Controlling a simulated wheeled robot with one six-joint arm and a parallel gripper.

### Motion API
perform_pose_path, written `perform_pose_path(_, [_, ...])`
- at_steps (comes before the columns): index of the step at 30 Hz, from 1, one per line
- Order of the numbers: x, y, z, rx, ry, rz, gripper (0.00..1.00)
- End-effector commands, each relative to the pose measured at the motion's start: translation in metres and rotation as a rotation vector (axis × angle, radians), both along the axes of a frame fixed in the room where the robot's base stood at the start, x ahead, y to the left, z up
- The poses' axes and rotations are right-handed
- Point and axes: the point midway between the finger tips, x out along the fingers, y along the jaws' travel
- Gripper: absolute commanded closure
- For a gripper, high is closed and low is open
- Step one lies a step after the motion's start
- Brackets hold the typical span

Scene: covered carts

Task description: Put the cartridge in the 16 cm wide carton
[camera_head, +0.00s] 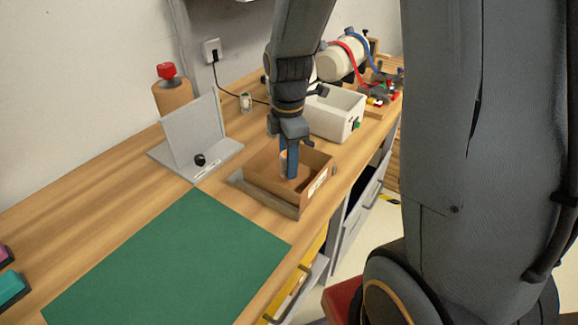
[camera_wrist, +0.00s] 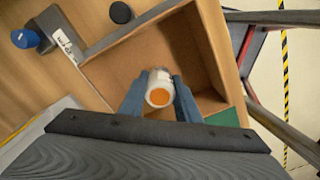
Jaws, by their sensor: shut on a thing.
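The cartridge (camera_wrist: 159,90) is a white cylinder with an orange end, seen from above in the wrist view. My gripper (camera_wrist: 160,98) is shut on it, with one blue finger on each side. In the head view my gripper (camera_head: 289,163) points down into an open brown carton (camera_head: 318,184), and a bit of the cartridge's orange top (camera_head: 283,156) shows beside the fingers. The carton's walls surround the cartridge in the wrist view (camera_wrist: 212,45). I cannot tell whether the cartridge touches the carton floor.
A grey stand (camera_head: 192,135) with a black knob is left of the carton. A white bin (camera_head: 335,113) stands behind it. A green mat (camera_head: 170,265) covers the bench in front. A brown cylinder with a red top (camera_head: 172,97) stands near the wall.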

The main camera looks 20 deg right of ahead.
Motion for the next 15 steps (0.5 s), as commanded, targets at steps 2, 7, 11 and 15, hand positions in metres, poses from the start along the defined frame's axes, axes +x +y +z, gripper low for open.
perform_pose_path(2, [-0.001,0.0,-0.01,0.0,0.003,0.0,0.95])
perform_pose_path(7, [0.0,0.0,-0.02,0.0,0.0,0.0,0.95])
perform_pose_path(11, [0.0,0.0,-0.021,0.0,-0.001,0.0,0.95])
perform_pose_path(15, [0.0,0.0,-0.022,0.0,-0.001,0.0,0.95])
